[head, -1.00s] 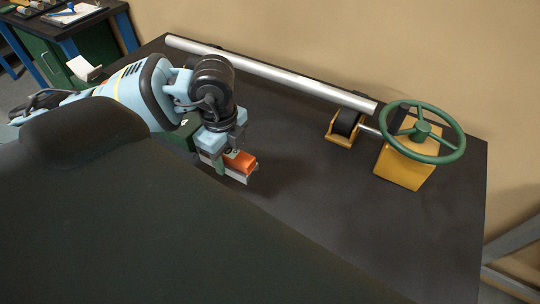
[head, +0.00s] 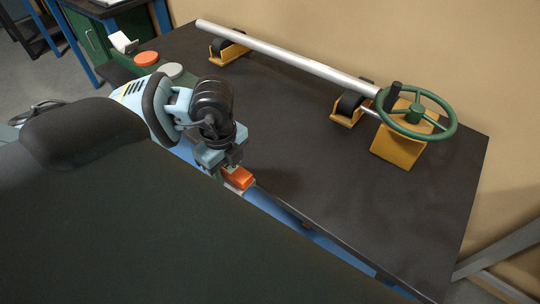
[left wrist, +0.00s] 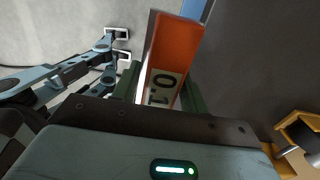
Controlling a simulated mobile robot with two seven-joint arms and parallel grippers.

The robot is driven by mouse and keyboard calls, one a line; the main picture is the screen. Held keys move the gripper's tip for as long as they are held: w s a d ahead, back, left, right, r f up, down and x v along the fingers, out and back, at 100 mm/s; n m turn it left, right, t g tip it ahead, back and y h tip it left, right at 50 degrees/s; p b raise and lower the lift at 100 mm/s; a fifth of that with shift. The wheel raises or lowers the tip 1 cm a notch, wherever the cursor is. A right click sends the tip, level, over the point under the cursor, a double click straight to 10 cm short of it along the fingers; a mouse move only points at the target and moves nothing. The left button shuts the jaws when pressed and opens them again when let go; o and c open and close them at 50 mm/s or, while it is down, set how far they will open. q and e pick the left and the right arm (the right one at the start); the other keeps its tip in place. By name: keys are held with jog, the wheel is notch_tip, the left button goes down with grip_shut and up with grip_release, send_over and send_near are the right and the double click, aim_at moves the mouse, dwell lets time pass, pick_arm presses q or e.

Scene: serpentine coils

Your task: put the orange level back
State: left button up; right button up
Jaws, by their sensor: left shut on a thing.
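The orange level (head: 239,177) is a small orange block held in my left gripper (head: 229,172), by the front edge of the dark table. In the left wrist view the level (left wrist: 172,60) shows a pale label reading "0.1" and sits between the green fingers of my left gripper (left wrist: 158,88). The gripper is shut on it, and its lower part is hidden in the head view. My right gripper does not show.
A long metal tube (head: 290,58) rests on yellow roller stands (head: 347,112) along the back. A green handwheel (head: 415,114) on a yellow block stands at right. An orange-red round button (head: 147,58) and a grey disc (head: 170,70) are at left. The table's middle is clear.

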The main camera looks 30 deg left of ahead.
pick_arm(q)
jog(key=shift+s+d+f, duration=0.1)
jog(key=shift+s+d, duration=0.1)
jog(key=shift+s, duration=0.2)
send_over(271, 154)
jog(key=shift+s+f, duration=0.45)
jog(key=shift+f, duration=0.3)
jog(key=shift+w+d, duration=0.1)
jog(key=shift+w, duration=0.25)
jog(key=shift+f+b, duration=0.3)
jog(key=shift+f, duration=1.45)
jog(key=shift+f, duration=0.2)
jog(key=o, duration=1.1)
jog(key=shift+c, duration=0.2)
